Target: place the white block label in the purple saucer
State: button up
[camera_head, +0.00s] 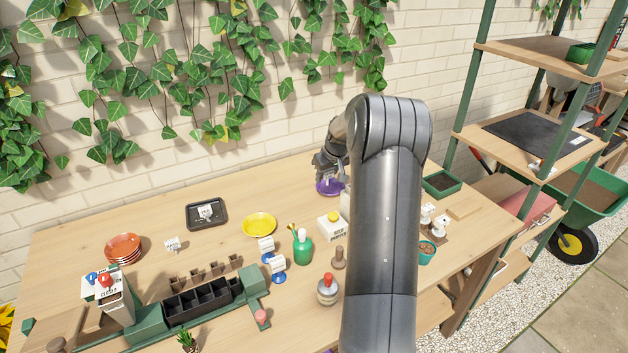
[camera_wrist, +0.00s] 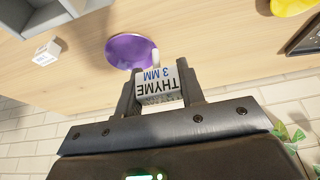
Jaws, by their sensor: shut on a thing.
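My gripper (camera_wrist: 160,82) is shut on a white block label (camera_wrist: 157,90), printed "THYME 3 MM", which shows upside down in the wrist view. The purple saucer (camera_wrist: 127,50) lies on the bench just beyond the block in that view, and the block's top edge comes close to its rim. In the head view my gripper (camera_head: 327,164) is at the back of the bench, right over the purple saucer (camera_head: 328,188), which my arm partly hides. I cannot tell from these views whether the block touches the saucer. The held block is hidden in the head view.
A yellow saucer (camera_head: 259,224), a white box with a yellow top (camera_head: 331,227) and a green bottle (camera_head: 302,248) stand left of my arm. A black tray (camera_head: 190,217) holds another white label. A green tray (camera_head: 442,184) is at the right. Bare wood lies around the back.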

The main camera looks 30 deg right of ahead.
jog(key=s+d+r, duration=0.1)
jog(key=d, duration=1.1)
send_over(329, 188)
notch_tip(329, 188, down, 7)
jog(key=shift+s+r, duration=0.1)
jog(key=shift+f, duration=2)
jog(key=o, duration=0.7)
jog(key=shift+f, duration=0.15)
jog(key=shift+c, duration=0.2)
jog(key=shift+o, duration=0.2)
